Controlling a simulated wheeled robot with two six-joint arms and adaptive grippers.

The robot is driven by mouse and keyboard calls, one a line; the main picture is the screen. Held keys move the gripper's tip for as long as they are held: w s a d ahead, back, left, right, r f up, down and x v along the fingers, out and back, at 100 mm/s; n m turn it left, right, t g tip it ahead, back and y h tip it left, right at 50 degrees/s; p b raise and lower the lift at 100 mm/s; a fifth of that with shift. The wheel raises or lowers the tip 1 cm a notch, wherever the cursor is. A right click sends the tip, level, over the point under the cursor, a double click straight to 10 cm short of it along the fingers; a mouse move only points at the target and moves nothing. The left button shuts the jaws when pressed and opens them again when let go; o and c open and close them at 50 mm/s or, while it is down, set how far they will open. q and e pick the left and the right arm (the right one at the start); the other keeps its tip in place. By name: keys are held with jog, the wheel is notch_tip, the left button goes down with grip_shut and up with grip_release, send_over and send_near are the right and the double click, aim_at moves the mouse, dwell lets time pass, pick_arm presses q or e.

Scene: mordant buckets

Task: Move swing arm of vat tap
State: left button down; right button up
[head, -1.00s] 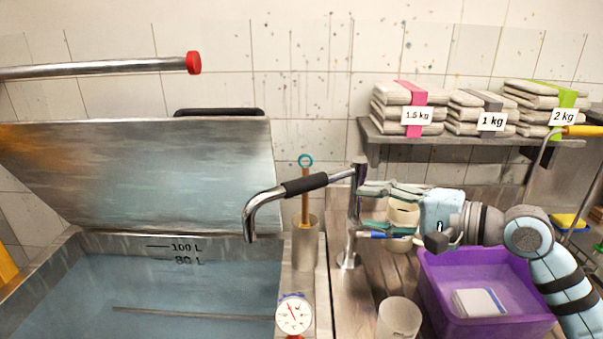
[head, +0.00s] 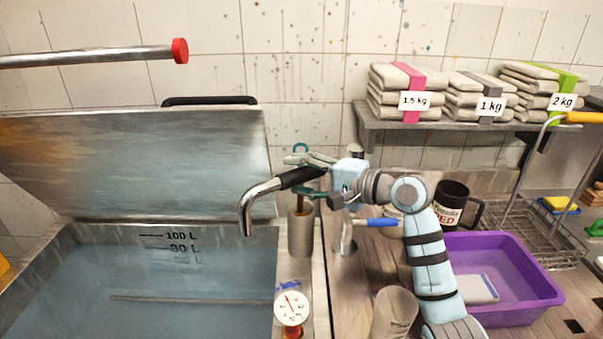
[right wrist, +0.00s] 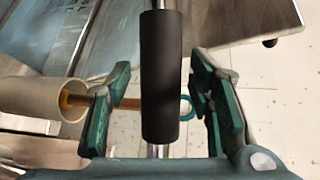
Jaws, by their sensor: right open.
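The vat tap's swing arm is a chrome spout (head: 255,198) with a black sleeve (head: 298,178), its curved outlet hanging over the right edge of the vat. The tap's post (head: 346,225) stands on the counter, partly hidden behind my arm. My right gripper (head: 308,176) is at the sleeve in the head view. In the right wrist view the black sleeve (right wrist: 161,75) runs between the two green-padded fingers, with a visible gap to each. The gripper is open. My left gripper is out of view.
The water-filled vat (head: 60,265) is at left, its lid (head: 140,165) raised. A cylinder holding a wooden-handled tool (head: 301,232) stands just below the sleeve, with a dial thermometer (head: 291,308) nearer.

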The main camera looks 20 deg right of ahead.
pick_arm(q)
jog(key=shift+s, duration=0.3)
pick_arm(e)
jog(key=shift+s+r, duration=0.1)
jog(key=shift+s, duration=0.1)
jog(key=shift+c, duration=0.3)
jog(key=shift+w, duration=0.1)
grip_shut()
